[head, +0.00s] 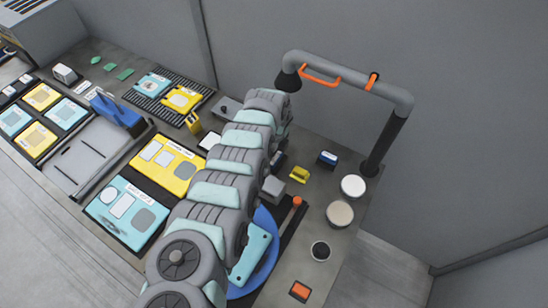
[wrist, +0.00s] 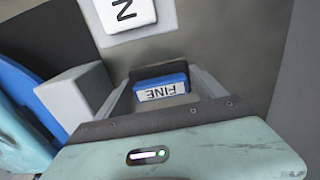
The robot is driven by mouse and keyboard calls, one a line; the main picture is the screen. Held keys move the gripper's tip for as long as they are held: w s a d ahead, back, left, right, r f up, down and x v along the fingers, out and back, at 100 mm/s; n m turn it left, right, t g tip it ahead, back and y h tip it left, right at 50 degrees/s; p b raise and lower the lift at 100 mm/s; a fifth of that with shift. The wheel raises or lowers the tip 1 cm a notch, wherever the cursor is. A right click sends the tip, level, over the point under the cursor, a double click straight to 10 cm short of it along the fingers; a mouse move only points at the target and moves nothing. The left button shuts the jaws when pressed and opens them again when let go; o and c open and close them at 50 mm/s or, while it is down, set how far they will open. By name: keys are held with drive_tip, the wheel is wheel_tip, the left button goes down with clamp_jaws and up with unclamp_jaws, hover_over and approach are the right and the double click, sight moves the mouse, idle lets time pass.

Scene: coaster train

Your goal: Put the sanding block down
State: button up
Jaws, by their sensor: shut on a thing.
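I cannot tell whether the block touches the surface beneath. In the head view my arm hides most of the gripper and the held block. A blue block with a white label (head: 327,158) and a yellow block (head: 299,174) stand to the right of my arm on the grey bench (head: 290,265).
A grey cube (wrist: 75,95) stands close left of my gripper, with a blue round thing (wrist: 35,100) beyond it. A white tile (wrist: 125,14) with a dark character lies ahead. Round lids (head: 340,213) and a grey pipe arm (head: 345,75) are at the right.

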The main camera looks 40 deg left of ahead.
drive_tip(key=shift+f, duration=0.1)
drive_tip(key=o, duration=1.7)
drive_tip(key=shift+o, duration=0.2)
wheel_tip(320, 180, up, 12)
clamp_jaws()
idle(0.4)
drive_tip(key=shift+w, duration=0.1)
idle(0.5)
